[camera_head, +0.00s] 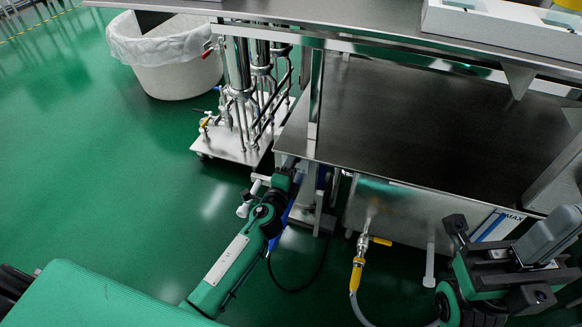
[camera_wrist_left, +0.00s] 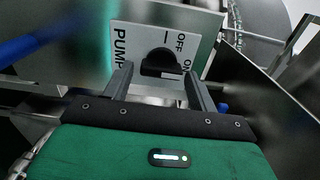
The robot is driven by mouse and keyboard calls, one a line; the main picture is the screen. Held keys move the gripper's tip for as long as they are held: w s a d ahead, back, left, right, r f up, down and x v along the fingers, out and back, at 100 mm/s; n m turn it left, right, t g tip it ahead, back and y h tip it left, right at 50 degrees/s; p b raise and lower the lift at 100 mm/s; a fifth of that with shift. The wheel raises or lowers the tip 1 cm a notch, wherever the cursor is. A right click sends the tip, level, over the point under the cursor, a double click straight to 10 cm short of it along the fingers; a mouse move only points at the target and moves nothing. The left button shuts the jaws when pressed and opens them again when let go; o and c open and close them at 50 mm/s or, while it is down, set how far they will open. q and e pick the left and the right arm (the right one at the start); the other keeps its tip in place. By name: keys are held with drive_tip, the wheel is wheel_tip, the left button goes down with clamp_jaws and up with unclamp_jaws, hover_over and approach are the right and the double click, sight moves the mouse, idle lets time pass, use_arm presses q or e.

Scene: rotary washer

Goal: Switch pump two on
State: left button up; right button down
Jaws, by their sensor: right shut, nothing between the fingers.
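In the left wrist view a light panel (camera_wrist_left: 206,28) carries a black rotary knob (camera_wrist_left: 158,60). Beside the knob are the marks OFF and ON and a short line. The word PUMP is partly covered by a finger, and no pump number is readable. My left gripper (camera_wrist_left: 157,70) is open, with one finger on each side of the knob; I cannot tell whether they touch it. In the head view my left arm reaches the near left corner of the steel table, where the knob is hidden. My right gripper (camera_head: 549,234) is shut and empty at the lower right.
The steel table (camera_head: 400,120) has a lower shelf and a raised top. A piping cart (camera_head: 228,150) and a lined white bin (camera_head: 170,65) stand behind left. A yellow-handled valve with hose (camera_head: 358,265) hangs below the shelf. Green floor is free at left.

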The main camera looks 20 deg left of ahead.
use_arm(q)
drive_tip(key=shift+o, duration=0.5)
drive_tip(key=s, duration=1.3)
drive_tip(key=shift+s+a, duration=0.25)
drive_tip(key=shift+s, duration=0.15)
